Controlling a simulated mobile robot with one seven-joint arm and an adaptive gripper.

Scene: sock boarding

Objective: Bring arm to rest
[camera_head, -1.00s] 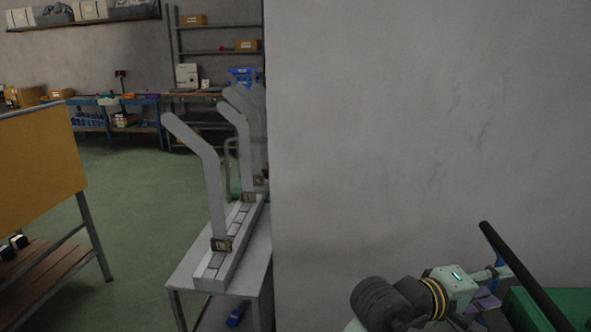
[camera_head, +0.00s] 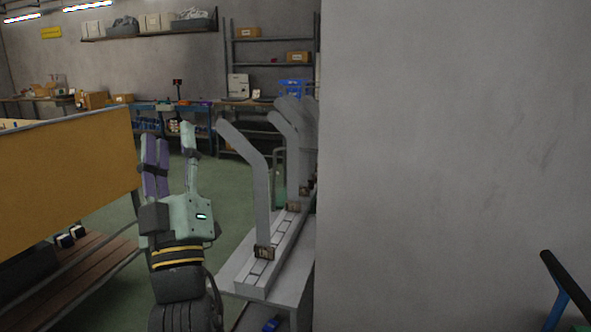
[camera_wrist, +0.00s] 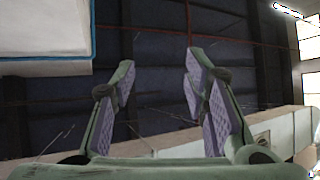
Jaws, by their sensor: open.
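My gripper (camera_head: 170,160) points upward at the left of the head view, with its fingers spread and nothing between them. It stands in front of the yellow-sided table and left of the grey sock forms. In the wrist view my gripper (camera_wrist: 160,90) shows its purple finger pads apart and empty, against the dark ceiling. The grey bent sock forms (camera_head: 258,185) stand upright in a row on a rail (camera_head: 265,270). No sock shows on the nearest form; the far ones partly overlap.
A tall grey wall (camera_head: 450,150) fills the right side. A yellow-sided table (camera_head: 60,180) with a slatted wooden shelf (camera_head: 75,270) below is at left. A black bar (camera_head: 567,280) is at lower right. Workbenches and shelves line the back, with green floor between.

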